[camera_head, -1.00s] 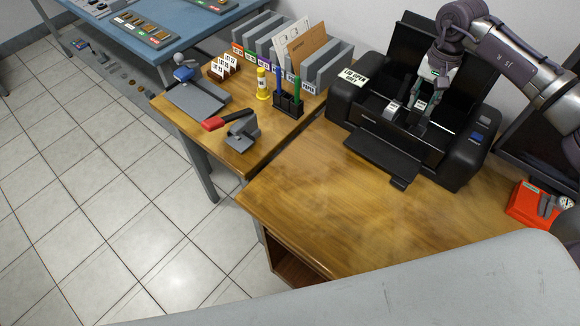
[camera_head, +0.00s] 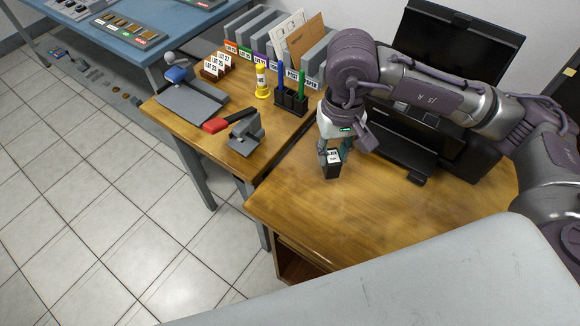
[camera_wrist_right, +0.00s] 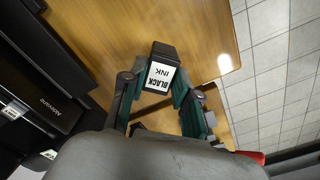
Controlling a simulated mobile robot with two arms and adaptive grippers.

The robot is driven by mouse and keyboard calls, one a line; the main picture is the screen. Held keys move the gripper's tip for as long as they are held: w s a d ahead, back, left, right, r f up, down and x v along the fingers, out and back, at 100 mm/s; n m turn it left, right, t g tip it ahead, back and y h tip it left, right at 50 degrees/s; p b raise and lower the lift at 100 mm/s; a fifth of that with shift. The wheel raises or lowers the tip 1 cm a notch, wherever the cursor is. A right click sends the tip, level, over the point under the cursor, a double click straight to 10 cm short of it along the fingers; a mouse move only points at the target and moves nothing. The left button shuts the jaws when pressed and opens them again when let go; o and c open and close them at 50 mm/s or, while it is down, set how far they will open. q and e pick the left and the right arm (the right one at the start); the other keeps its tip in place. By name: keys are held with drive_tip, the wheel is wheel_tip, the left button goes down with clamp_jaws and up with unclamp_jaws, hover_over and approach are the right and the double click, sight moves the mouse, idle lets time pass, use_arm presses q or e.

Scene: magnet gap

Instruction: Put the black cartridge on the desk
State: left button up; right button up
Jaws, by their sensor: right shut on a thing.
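The black cartridge (camera_head: 332,170) is a small black box with a white label. In the right wrist view the cartridge (camera_wrist_right: 163,66) shows the words "BLACK INK". My right gripper (camera_head: 335,153) is shut on it, with a finger on each side; the fingers also show in the right wrist view (camera_wrist_right: 158,95). The cartridge is upright over the bare wooden desk (camera_head: 400,217), in front of the printer. I cannot tell whether its bottom touches the desk. My left gripper is not in view.
The black printer (camera_head: 400,150) stands behind and right, partly hidden by my right arm. The desk front is clear.

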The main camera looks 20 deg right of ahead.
drive_tip(key=w+a+f, duration=0.1)
drive_tip(key=a+f, duration=0.1)
drive_tip(key=f, duration=0.1)
drive_tip(key=w+a+f+p, duration=0.1)
drive_tip(key=w+a+f, duration=0.1)
drive_tip(key=f, duration=0.1)
drive_tip(key=w+a+f+p, duration=0.1)
drive_tip(key=w+a+f, duration=0.1)
drive_tip(key=f, duration=0.1)
drive_tip(key=shift+w+a, duration=0.25)
drive_tip(key=shift+f, duration=0.15)
drive_tip(key=o, duration=0.5)
drive_tip(key=shift+c, duration=0.2)
drive_tip(key=o, duration=0.4)
drive_tip(key=shift+o, duration=0.2)
